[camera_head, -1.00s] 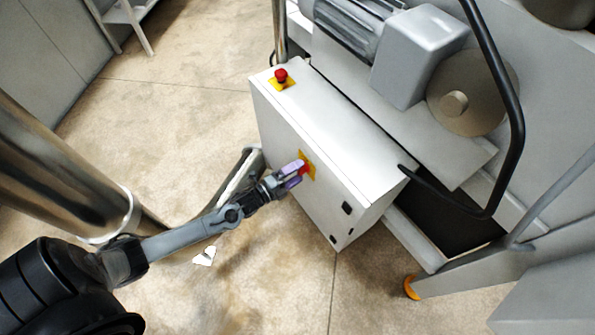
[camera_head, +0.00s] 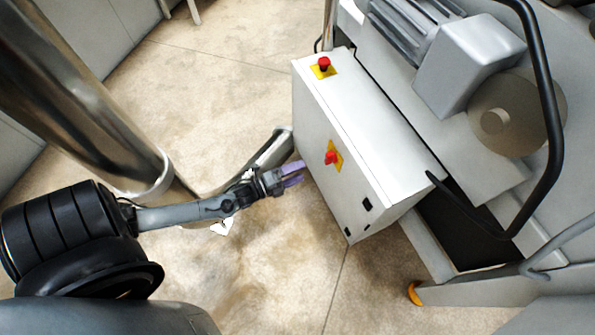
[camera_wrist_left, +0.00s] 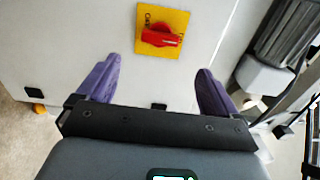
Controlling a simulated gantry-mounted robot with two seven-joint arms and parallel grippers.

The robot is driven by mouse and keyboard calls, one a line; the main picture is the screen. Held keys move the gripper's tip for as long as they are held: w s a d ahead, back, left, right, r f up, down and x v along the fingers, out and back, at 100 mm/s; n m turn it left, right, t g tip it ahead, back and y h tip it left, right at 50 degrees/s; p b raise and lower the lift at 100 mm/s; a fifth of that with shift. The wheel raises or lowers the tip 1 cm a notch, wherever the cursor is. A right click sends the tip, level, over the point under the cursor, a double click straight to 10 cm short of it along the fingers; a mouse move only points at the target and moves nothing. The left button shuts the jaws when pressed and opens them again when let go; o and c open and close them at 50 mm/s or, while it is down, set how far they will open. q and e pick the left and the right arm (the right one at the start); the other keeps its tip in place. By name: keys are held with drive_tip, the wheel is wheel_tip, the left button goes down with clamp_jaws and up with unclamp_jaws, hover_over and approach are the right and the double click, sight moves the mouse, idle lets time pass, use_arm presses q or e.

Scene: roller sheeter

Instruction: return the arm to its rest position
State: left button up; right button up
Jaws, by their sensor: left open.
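My left gripper (camera_head: 293,174) reaches in from the left in the head view. It is open and empty, with purple fingers pointing at the white control box (camera_head: 390,165) and a gap before its side face. In the left wrist view the two purple fingers (camera_wrist_left: 157,82) are spread wide apart. The red rotary switch (camera_head: 331,157) on its yellow plate sits on that face, to the right of the fingertips. It also shows in the left wrist view (camera_wrist_left: 160,37), beyond and between the fingertips. My right gripper is not in view.
A red emergency button (camera_head: 323,63) sits on top of the box. The grey sheeter with its motor cover (camera_head: 470,65) and black bar handle (camera_head: 549,120) stands at the right. Open tiled floor (camera_head: 225,75) lies left of the box.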

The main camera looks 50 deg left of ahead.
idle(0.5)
use_arm(q)
drive_tip(key=s+d+r+n+g+y+p, duration=0.2)
drive_tip(key=d+r+n+g+y+p, duration=0.15)
drive_tip(key=d+r+n, duration=0.85)
drive_tip(key=s+d+r+n+g, duration=0.1)
drive_tip(key=s+r+n+g, duration=0.15)
drive_tip(key=s+g, duration=0.3)
drive_tip(key=s+r+n+g, duration=0.1)
drive_tip(key=s+n+g, duration=0.35)
drive_tip(key=s, duration=0.25)
wheel_tip(320, 180, up, 38)
drive_tip(key=p, duration=3.9)
drive_tip(key=shift+y, duration=0.35)
drive_tip(key=shift+w+r, duration=0.1)
